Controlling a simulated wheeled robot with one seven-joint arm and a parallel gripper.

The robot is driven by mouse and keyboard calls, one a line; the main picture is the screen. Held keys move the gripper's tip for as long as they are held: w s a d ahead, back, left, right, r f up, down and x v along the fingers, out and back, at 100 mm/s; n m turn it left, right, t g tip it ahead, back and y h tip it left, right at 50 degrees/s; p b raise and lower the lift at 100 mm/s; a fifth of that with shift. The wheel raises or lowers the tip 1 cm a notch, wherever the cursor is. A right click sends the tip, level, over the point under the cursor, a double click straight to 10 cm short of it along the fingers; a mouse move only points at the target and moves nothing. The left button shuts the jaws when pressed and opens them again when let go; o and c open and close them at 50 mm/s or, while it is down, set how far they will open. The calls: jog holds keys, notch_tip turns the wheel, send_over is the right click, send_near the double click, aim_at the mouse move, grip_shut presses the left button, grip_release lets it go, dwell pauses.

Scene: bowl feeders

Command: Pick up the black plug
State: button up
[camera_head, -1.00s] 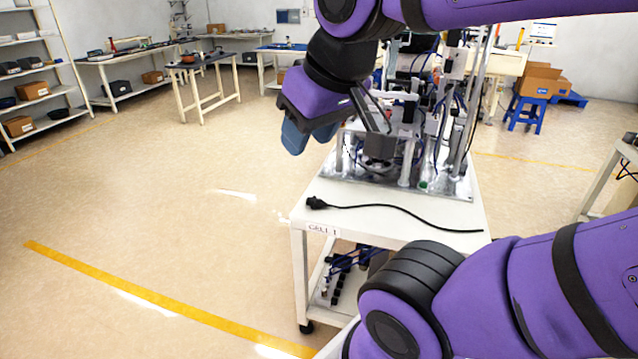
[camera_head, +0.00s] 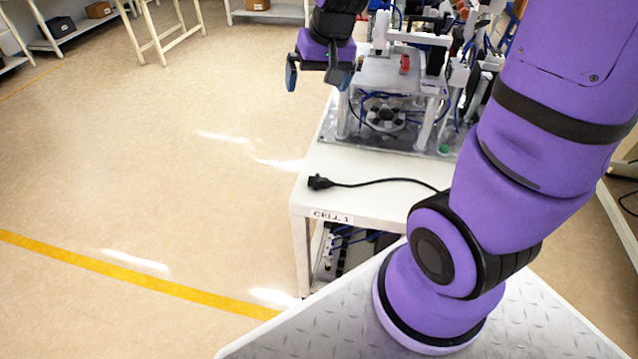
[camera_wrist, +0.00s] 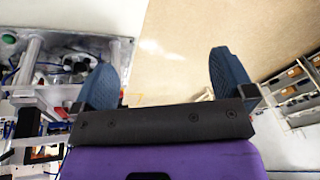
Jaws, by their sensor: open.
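The black plug (camera_head: 320,182) lies on the white cart top (camera_head: 300,205), near its front left corner, in the head view. Its black cord runs right and passes out of sight behind my arm. My gripper (camera_head: 316,82) hangs beyond and above the plug, beside the machine on the cart. In the wrist view, the blue fingers of my gripper (camera_wrist: 165,85) are spread apart with nothing between them. The plug is not visible in the wrist view.
A metal machine (camera_head: 390,100) with posts and tubes fills the rear of the cart. In the wrist view the machine (camera_wrist: 70,62) is close to the left finger. Open floor (camera_head: 170,180) lies left of the cart. Shelves (camera_wrist: 300,90) appear at the wrist view's right.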

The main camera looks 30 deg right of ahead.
jog(key=w+d+f+m+g, duration=0.1)
jog(key=w+d+f, duration=0.15)
jog(key=f, duration=0.35)
jog(key=w+d+f+m, duration=0.1)
jog(key=w+f, duration=0.2)
jog(key=f, duration=0.2)
jog(key=m+g, duration=0.1)
jog(key=m, duration=0.1)
send_over(322, 178)
notch_tip(322, 178, down, 14)
jog(key=r, duration=0.1)
jog(key=shift+w+f, duration=0.1)
jog(key=shift+f, duration=3.3)
jog(key=f, duration=0.3)
jog(key=shift+s+f, duration=0.2)
jog(key=shift+f, duration=0.05)
jog(key=shift+a+f, duration=0.15)
jog(key=shift+f, duration=0.65)
jog(key=c, duration=0.8)
